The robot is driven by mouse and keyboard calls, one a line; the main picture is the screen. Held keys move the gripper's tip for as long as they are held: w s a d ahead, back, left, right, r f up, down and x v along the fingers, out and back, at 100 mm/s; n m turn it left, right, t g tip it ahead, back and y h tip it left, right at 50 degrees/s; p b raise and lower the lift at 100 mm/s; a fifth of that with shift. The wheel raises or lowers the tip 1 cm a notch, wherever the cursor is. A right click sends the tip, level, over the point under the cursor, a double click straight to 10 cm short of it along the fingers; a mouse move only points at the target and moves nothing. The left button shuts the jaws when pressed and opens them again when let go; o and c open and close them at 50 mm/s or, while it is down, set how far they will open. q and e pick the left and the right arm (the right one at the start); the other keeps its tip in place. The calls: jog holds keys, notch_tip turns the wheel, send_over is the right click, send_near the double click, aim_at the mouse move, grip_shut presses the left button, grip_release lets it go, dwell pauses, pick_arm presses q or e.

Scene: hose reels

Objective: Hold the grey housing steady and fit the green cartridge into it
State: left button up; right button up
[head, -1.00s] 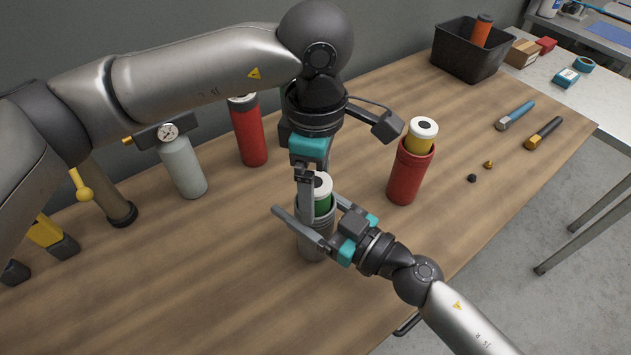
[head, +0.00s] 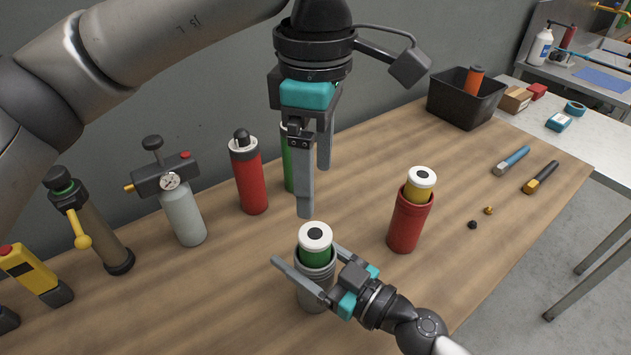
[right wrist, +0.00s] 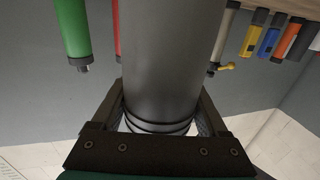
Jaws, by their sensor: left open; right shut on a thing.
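The grey housing (head: 312,292) stands upright on the bench, and its grey wall fills the middle of the right wrist view (right wrist: 162,60). The green cartridge (head: 315,257), with a white cap and dark centre, sits upright in the housing's mouth. Its cap and a green band stand above the rim; its lower part is hidden inside. My right gripper (head: 306,256) is shut on the housing, with one finger on either side. My left gripper (head: 315,189) is open and empty above the cartridge, fingers pointing down, apart from the cap.
A red housing (head: 408,224) with a yellow cartridge (head: 418,191) stands to the right. A red cylinder (head: 248,180), a green cylinder (head: 289,172) and a gauge bottle (head: 183,215) stand behind. A black bin (head: 453,108) is at the back right.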

jog(key=o, duration=1.5)
jog(key=shift+c, duration=0.2)
